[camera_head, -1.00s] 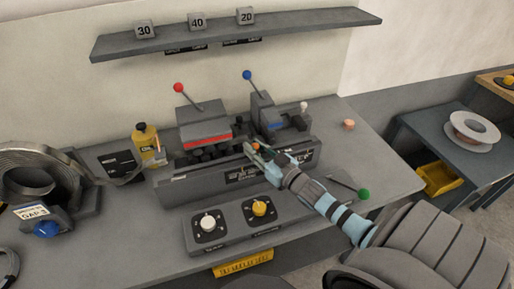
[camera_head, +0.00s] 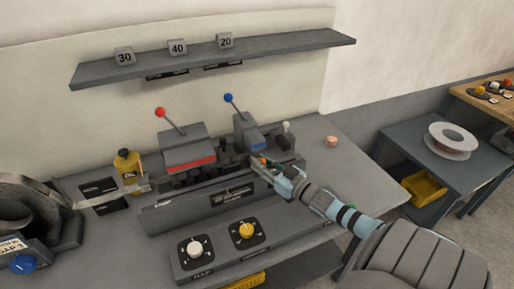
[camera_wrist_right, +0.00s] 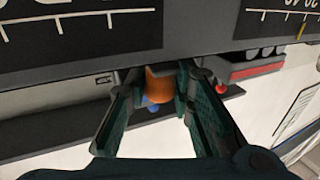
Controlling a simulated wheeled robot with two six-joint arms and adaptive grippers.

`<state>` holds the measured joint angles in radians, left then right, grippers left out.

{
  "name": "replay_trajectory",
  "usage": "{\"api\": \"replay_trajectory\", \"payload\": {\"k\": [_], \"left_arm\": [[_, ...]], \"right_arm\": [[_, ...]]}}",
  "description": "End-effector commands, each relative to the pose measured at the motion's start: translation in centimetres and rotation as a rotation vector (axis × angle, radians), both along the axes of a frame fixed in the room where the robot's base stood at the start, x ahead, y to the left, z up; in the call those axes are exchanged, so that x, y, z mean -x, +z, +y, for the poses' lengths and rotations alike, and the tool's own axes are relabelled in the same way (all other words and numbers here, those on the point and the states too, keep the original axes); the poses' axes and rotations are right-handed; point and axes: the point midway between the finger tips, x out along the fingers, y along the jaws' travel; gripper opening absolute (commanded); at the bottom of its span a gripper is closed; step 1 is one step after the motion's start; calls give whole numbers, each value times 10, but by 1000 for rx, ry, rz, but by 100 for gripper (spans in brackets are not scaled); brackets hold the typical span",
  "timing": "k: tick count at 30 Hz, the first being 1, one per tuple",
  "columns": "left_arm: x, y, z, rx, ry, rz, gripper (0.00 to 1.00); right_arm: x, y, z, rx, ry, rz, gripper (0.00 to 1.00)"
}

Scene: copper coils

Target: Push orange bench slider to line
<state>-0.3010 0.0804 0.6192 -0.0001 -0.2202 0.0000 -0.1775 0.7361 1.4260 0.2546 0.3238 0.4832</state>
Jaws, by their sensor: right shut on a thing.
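The orange bench slider (camera_head: 264,161) shows as a small orange knob on the front rail of the grey bench machine (camera_head: 165,217), right of the red-marked block and just below the blue-lever block. My right gripper (camera_head: 258,164) reaches in from the lower right and is shut on the slider. In the right wrist view the orange knob (camera_wrist_right: 160,86) sits between the two dark fingertips. Scale marks (camera_wrist_right: 60,22) show on dark plates above it; which mark is the target line I cannot tell. My left gripper is not in view.
A red-ball lever (camera_head: 160,113) and a blue-ball lever (camera_head: 228,98) rise behind the rail. A yellow oil bottle (camera_head: 127,168) stands left. A panel with white and yellow knobs (camera_head: 245,231) lies in front. A copper-coloured piece (camera_head: 331,141) lies right on the bench.

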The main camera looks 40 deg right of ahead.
Motion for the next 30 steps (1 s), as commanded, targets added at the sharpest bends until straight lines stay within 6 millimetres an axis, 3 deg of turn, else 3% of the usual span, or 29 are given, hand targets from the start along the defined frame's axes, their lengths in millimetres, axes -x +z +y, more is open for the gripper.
{"api": "replay_trajectory", "payload": {"k": [3, 4, 7, 19, 30], "left_arm": [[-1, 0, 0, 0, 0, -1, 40], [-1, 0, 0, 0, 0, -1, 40], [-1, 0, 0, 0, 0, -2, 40], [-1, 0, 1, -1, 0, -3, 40], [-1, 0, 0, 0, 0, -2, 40]], "right_arm": [[0, -1, 0, 1, -1, 4, 0], [0, -2, 0, 1, -1, 5, 26], [0, -1, 1, 1, 0, 4, 42], [6, -1, 2, 2, 6, 3, 42], [72, -2, -2, 2, 6, 7, 42]]}}
